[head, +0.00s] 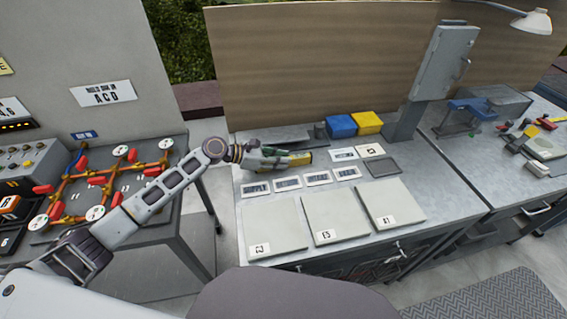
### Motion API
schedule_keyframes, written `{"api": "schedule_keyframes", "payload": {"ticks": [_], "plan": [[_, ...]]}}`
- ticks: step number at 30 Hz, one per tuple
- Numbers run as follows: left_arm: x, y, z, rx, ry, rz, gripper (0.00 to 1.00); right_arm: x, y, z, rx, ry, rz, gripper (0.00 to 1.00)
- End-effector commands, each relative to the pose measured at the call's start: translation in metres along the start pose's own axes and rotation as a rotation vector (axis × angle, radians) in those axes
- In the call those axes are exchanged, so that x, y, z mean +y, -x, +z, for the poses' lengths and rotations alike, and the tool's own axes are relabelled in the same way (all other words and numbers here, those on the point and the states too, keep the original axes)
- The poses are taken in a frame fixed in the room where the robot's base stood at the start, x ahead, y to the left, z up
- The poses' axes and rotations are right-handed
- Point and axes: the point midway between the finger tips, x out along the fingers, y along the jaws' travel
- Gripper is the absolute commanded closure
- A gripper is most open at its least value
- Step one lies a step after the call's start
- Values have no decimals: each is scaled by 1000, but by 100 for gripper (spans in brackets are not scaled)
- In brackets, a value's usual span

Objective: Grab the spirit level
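My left arm reaches in from the left over the workbench. My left gripper (282,158) is low over the back left part of the bench top. A narrow yellow thing (299,159), possibly the spirit level, shows right at its fingertips. It is small and partly hidden, so I cannot tell whether the fingers hold it or are only beside it. A dark green part shows just behind the gripper. My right gripper is not in view.
The workbench (240,215) carries three numbered grey plates (335,217) in front and several small labelled cards behind them. A blue bin (341,126) and a yellow bin (367,122) stand at the back. A grey cabinet (444,62) rises to the right. A pipe manifold (105,178) is at left.

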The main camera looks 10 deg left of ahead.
Motion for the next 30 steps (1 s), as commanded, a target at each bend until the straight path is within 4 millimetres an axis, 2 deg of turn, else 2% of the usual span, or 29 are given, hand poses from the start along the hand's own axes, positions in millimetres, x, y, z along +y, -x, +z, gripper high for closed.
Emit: {"api": "schedule_keyframes", "payload": {"ticks": [2, 19, 30], "plan": [[0, 0, 0, 0, 0, 0, 100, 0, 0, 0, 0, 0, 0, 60], [-4, 3, 8, -1, -2, 0, 100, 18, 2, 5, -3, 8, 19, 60], [-4, 20, 48, -2, -3, 1, 100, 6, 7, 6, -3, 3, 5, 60]]}}
